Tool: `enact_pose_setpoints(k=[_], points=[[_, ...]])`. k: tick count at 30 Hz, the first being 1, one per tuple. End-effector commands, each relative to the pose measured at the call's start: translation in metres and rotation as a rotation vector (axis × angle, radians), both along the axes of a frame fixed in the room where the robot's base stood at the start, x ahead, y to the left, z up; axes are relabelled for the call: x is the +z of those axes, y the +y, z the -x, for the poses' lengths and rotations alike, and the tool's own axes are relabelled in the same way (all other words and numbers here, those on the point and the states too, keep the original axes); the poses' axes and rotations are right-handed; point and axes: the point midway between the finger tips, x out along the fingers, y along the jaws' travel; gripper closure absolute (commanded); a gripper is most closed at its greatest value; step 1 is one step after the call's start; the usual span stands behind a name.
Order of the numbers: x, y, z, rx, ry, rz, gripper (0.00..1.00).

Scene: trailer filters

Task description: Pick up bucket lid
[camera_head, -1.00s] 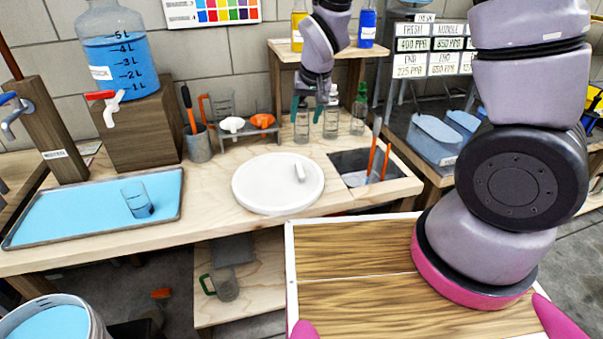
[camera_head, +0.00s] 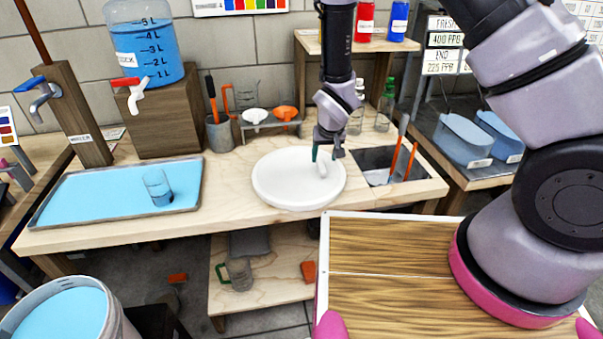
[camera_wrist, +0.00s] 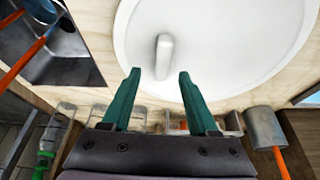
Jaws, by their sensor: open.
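The bucket lid (camera_head: 287,184) is a white round disc lying flat on the wooden workbench, with a short raised white handle (camera_head: 322,168) near its right side. In the wrist view the lid (camera_wrist: 225,55) fills the upper middle, and its handle (camera_wrist: 164,56) stands just beyond my fingertips. My gripper (camera_head: 325,155) is over the lid's right rear edge, close to the handle. In the wrist view my gripper (camera_wrist: 160,75) has its two green fingers apart with nothing between them. The handle lies ahead of the gap, nearer the left finger.
A metal tray (camera_head: 45,212) with blue liquid holds a beaker (camera_head: 158,187) to the left. A rack (camera_head: 270,122) and a grey cup with tools (camera_head: 219,133) stand behind the lid. A dark basin (camera_head: 375,160) with orange-handled tools is right. An open bucket (camera_head: 118,322) is on the lower left.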

Motion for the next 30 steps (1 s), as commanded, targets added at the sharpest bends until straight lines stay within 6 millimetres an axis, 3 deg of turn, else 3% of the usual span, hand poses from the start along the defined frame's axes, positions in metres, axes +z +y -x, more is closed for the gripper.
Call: enact_pose_setpoints(k=[7,16,21,30], points=[[-0.033,0.005,-0.012,0.001,0.001,0.001,0.4],[-0.036,0.006,-0.013,0.0,0.0,0.0,0.4],[-0.036,0.006,-0.013,0.0,0.0,0.0,1.0],[-0.036,0.006,-0.014,0.0,0.0,0.0,1.0]])
